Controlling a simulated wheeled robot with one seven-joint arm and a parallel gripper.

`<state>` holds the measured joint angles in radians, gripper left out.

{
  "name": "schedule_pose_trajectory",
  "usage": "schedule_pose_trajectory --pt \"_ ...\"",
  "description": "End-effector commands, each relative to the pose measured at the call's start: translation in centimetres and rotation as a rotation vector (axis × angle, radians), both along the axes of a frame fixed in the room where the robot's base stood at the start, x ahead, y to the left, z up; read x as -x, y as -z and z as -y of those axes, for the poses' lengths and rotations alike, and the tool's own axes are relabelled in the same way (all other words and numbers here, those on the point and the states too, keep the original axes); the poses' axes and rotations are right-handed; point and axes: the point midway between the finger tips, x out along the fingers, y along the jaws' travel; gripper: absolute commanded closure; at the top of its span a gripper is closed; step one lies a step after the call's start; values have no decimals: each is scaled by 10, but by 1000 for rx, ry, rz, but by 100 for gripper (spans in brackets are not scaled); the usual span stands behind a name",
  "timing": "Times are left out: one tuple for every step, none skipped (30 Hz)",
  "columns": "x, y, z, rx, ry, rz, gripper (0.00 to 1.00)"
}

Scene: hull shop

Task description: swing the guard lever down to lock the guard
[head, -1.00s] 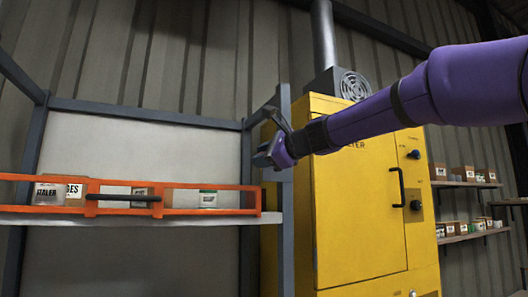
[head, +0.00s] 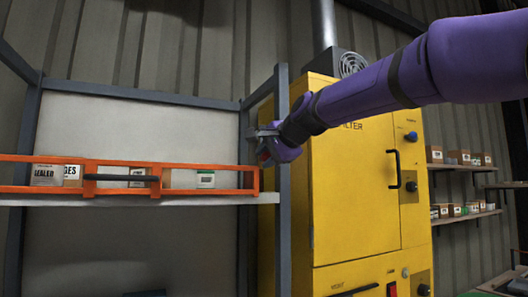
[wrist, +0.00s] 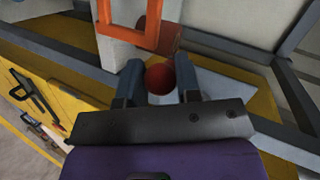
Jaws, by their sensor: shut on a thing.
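The orange guard (head: 215,191) is a long barred frame with a dark handle, standing across the front of the shelf in the head view. Its end also shows in the wrist view (wrist: 131,48). The guard lever's red ball knob (wrist: 160,78) sits between the two fingers of my gripper (wrist: 160,86) in the wrist view. My gripper (head: 266,148) is shut on this knob, beside the rack's right post and a little above the guard's right end. The lever's shaft is mostly hidden, so its exact angle is unclear.
A grey shelf rack (head: 284,222) holds several labelled boxes (head: 205,180) behind the guard. A yellow filter cabinet (head: 350,215) stands close on the right, under my forearm. Further right are wall shelves (head: 462,166) with small boxes.

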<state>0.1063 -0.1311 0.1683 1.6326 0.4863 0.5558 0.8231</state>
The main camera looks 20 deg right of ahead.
Motion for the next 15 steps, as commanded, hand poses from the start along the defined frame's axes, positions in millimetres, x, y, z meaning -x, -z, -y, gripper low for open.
schedule_pose_trajectory --pt "-3 0 6 26 10 9 100" --pt "-3 1 6 41 10 11 100" --pt "-3 1 7 61 9 14 100" --pt "-3 2 8 73 9 16 100" --pt "-3 2 8 85 9 18 100" --pt "-3 2 9 99 9 20 100" --pt "-3 2 10 108 9 22 100" --pt "-3 2 10 117 9 23 100" --pt "-3 3 10 127 10 25 100" --pt "-3 3 11 133 9 26 100" --pt "-3 3 11 138 10 27 100" --pt "-3 3 11 143 9 28 100" --pt "-3 3 12 147 10 29 100" --pt "-3 3 12 150 10 29 100" --pt "-3 3 12 153 10 30 100"
